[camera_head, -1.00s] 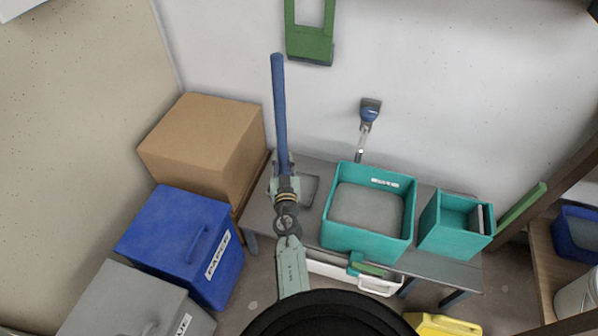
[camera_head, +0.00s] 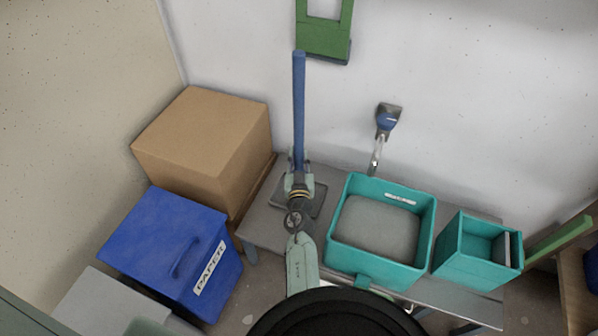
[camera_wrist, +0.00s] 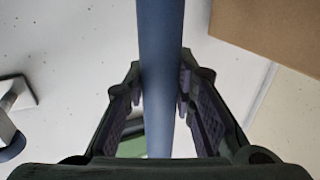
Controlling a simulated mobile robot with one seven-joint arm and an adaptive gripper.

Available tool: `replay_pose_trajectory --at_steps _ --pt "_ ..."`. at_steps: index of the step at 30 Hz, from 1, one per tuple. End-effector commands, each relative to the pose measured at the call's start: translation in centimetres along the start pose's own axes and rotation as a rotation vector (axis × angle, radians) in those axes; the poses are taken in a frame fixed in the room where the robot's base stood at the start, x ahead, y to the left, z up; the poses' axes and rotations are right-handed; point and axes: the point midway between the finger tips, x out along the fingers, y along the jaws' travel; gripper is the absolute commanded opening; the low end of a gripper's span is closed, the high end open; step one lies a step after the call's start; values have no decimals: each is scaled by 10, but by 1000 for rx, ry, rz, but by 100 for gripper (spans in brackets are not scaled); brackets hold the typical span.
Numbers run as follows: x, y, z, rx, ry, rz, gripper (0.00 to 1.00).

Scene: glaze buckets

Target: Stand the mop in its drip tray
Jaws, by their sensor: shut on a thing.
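The mop shows as a long blue handle (camera_head: 299,110), standing roughly upright. My gripper (camera_head: 299,170) is shut around the handle's lower part; in the wrist view the blue shaft (camera_wrist: 160,70) runs between the two fingers (camera_wrist: 158,95). The mop's head is hidden behind my gripper and arm. A flat grey tray (camera_head: 316,205), seemingly the drip tray, lies on the grey bench, partly hidden behind my gripper. I cannot tell whether the mop's foot touches it.
A teal bin with grey contents (camera_head: 345,215) and a smaller teal box (camera_head: 462,250) stand right on the bench (camera_head: 262,215). A cardboard box (camera_head: 200,140) and blue PAPER bin (camera_head: 150,240) are left. A green frame (camera_head: 322,42) and a blue-grey tool (camera_head: 387,122) are at the wall.

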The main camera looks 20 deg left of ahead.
Motion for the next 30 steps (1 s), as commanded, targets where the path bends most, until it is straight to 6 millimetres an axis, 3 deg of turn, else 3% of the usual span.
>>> replay_pose_trajectory --at_steps 9,23,24,30 --pt "1 0 35 0 3 0 0" --pt "1 0 40 0 4 1 0" --pt "0 0 41 -1 1 0 25" --pt "0 0 40 0 1 0 38"
